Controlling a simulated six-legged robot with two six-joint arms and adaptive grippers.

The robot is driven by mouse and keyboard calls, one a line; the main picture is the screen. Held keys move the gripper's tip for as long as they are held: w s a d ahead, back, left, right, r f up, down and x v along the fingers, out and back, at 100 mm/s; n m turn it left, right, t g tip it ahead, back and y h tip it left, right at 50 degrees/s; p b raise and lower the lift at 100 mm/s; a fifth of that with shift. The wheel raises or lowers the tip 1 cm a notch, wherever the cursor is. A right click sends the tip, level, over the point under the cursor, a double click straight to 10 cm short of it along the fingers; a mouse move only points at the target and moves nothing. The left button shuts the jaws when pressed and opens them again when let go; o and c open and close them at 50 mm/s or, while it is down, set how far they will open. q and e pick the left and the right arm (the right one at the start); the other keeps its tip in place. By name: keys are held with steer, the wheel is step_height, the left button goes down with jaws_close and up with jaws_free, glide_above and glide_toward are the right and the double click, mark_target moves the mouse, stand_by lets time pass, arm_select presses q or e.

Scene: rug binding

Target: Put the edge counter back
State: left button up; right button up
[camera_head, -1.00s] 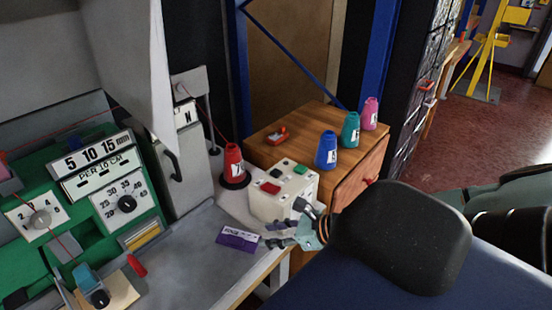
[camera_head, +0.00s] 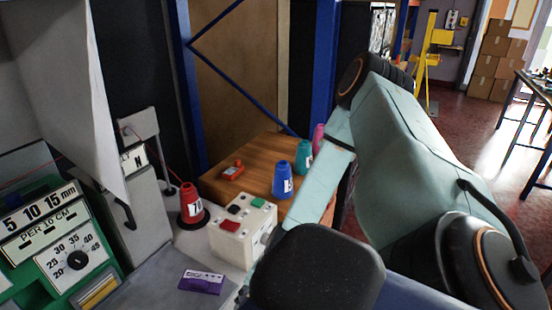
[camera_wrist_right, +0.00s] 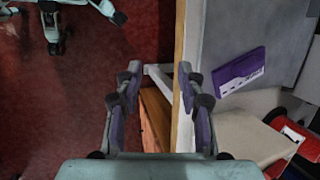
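A small red device (camera_head: 233,171) with a grey part lies on the wooden cabinet top (camera_head: 252,153); it may be the edge counter, but I cannot tell for sure. In the right wrist view my right gripper (camera_wrist_right: 157,88) is open, with nothing between its fingers. It is over the edge of the worktop, with the wooden cabinet and floor below. In the head view my right arm hides this gripper. My left gripper is not in view.
A white box (camera_head: 235,248) with red, black and green buttons stands beside a red cone (camera_head: 191,204). A purple card (camera_head: 202,282), also in the right wrist view (camera_wrist_right: 239,70), lies on the grey worktop. Blue (camera_head: 283,180), teal (camera_head: 304,157) and pink (camera_head: 318,137) cones stand on the cabinet.

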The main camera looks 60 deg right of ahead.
steer(key=s+a+f+n+g+h, duration=0.2)
steer(key=s+a+n+g+h, duration=0.1)
steer(key=s+a+n, duration=0.6)
steer(key=s+n, duration=0.4)
steer(key=n, duration=0.3)
steer(key=shift+s+n, duration=0.2)
steer(key=shift+n, duration=0.1)
stand_by(0.5)
